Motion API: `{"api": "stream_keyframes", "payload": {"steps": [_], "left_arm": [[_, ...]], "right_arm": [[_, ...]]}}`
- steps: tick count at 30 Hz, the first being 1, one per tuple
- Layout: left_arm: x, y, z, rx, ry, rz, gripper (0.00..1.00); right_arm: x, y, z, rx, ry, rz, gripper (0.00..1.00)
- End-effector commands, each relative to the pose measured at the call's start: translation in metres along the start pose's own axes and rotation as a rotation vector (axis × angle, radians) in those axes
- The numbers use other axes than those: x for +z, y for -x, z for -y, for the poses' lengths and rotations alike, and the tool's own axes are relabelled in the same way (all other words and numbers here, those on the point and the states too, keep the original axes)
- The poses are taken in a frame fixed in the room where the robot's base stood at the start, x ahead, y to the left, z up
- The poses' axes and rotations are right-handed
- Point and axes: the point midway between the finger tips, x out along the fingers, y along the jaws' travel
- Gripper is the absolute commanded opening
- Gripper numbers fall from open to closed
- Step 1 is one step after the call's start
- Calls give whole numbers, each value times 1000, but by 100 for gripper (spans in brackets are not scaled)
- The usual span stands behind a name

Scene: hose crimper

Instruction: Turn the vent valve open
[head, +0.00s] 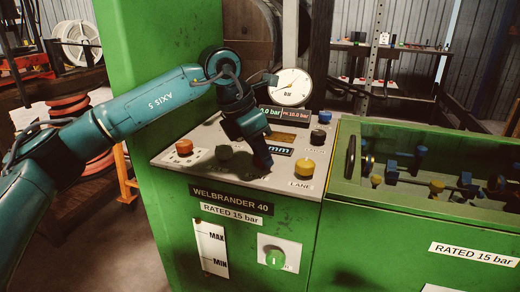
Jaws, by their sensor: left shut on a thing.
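My left gripper (264,160) points down at the sloping top panel (214,132) of the green crimper. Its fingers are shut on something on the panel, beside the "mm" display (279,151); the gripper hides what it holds. No label reading vent is legible, so I cannot tell for certain which control is the vent valve. The dial gauge (290,87) is behind the panel. My right gripper is not in view.
A red button (184,147) is at the panel's left, black and blue knobs at its right. A tall green column (140,75) rises at left. A clear-covered bay (430,170) adjoins on the right.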

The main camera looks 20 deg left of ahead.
Motion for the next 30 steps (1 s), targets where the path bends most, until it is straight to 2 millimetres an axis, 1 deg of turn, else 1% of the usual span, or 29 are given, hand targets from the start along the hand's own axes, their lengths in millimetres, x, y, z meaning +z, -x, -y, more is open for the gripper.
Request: {"api": "stream_keyframes", "payload": {"steps": [1, 8, 14, 17, 20, 23, 30], "left_arm": [[0, 0, 0, 1, -1, -2, 36], [0, 0, 0, 1, 0, -1, 55], [0, 0, 0, 1, 0, 0, 56], [0, 3, 0, 1, 0, 1, 56], [1, 14, 0, 3, 0, 2, 56], [1, 32, 0, 3, 0, 3, 56], [1, 88, 0, 4, 0, 3, 56]], "right_arm": [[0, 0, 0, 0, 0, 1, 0], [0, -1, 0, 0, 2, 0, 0], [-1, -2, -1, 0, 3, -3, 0], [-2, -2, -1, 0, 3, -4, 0], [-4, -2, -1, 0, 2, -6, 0], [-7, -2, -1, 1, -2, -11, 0], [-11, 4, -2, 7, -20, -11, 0]]}}
